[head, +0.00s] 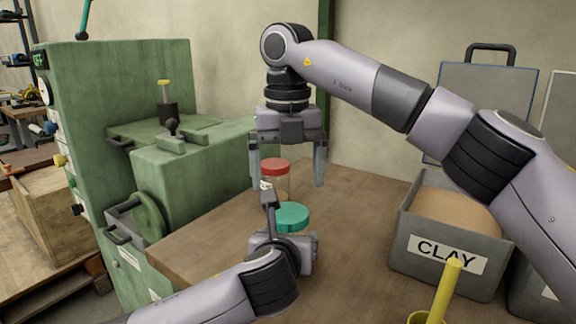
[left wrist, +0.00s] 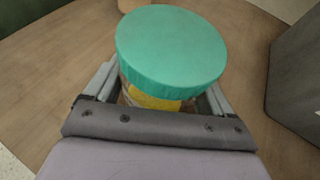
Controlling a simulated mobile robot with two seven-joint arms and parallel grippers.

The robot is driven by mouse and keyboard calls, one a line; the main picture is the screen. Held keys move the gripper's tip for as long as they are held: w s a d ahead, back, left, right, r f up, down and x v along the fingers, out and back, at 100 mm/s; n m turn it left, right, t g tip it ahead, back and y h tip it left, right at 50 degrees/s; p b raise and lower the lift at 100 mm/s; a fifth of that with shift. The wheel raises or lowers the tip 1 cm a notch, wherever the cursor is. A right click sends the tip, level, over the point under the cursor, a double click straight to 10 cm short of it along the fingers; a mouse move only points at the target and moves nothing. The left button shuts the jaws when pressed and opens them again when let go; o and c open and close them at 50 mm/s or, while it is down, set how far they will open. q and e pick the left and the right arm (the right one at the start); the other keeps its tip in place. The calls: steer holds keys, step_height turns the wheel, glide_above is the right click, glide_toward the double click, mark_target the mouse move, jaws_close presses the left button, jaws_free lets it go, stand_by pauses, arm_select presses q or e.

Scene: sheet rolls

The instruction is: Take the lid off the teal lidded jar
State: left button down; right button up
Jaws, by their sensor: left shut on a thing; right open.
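The teal lidded jar has its lid (head: 292,217) on, seen at the middle of the head view. In the left wrist view the teal lid (left wrist: 170,45) is large, with a clear body holding something yellow (left wrist: 150,101) below it. My left gripper (head: 286,229) is shut on the jar's body beneath the lid; the jar looks upright. My right gripper (head: 288,181) is open and points down, its fingers apart, behind and above the teal lid in the picture. Its fingers are not touching the lid.
A red-lidded jar (head: 275,168) stands on the wooden table (head: 350,262), appearing between my right fingers. A grey bin labelled CLAY (head: 402,255) stands to the right, with a yellow object (head: 446,290) in front. A green machine (head: 205,165) stands at left.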

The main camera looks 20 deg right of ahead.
mark_target(288, 212)
steer(key=m, duration=0.1)
steer(key=r+m, duration=0.1)
steer(key=m, duration=0.1)
steer(key=shift+r, duration=0.1)
steer(key=shift+m, duration=0.3)
step_height(288, 212, down, 8)
steer(key=shift+r, duration=0.1)
steer(key=shift+c, duration=0.3)
steer(key=c, duration=1)
steer(key=n, duration=0.9)
steer(key=shift+n, duration=0.3)
